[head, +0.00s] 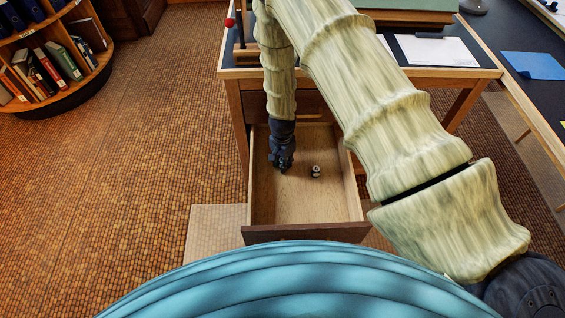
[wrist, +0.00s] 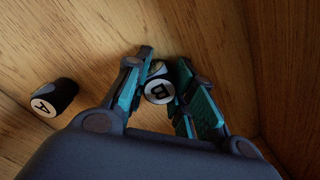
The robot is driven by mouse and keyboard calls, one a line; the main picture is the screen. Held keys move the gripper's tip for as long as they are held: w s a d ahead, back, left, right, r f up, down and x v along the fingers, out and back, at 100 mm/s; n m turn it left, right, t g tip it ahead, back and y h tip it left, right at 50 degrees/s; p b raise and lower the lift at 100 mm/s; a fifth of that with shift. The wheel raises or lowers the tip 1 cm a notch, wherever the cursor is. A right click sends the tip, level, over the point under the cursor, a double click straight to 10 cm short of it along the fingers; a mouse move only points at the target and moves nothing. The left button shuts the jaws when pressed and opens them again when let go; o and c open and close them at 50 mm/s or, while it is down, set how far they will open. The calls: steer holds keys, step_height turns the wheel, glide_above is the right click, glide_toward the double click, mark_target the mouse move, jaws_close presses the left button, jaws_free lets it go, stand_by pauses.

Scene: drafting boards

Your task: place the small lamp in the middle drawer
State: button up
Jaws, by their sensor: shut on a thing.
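My gripper (wrist: 160,88) reaches down into an open wooden drawer (head: 335,205) below the desk top. In the wrist view it is shut on a small dark cylinder marked B (wrist: 159,91), with its white lettered end showing between the fingers. The fingers hide the cylinder's sides, and I cannot tell if it touches the drawer floor. A similar cylinder marked A (wrist: 47,108) is on the drawer floor, left of the gripper in the wrist view; it shows right of the gripper in the head view (head: 315,171). Neither is clearly recognizable as a lamp.
A closed drawer front (head: 310,105) is above the open drawer, under the desk (head: 485,71). White paper (head: 437,50) lies on the desk. A curved bookshelf (head: 95,75) stands at the left. The tiled floor (head: 150,140) between them is clear.

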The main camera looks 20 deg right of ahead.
steer(key=shift+f, duration=0.1)
steer(key=o, duration=1)
step_height(320, 180, up, 12)
steer(key=shift+r+p, duration=0.1)
steer(key=shift+p, duration=0.7)
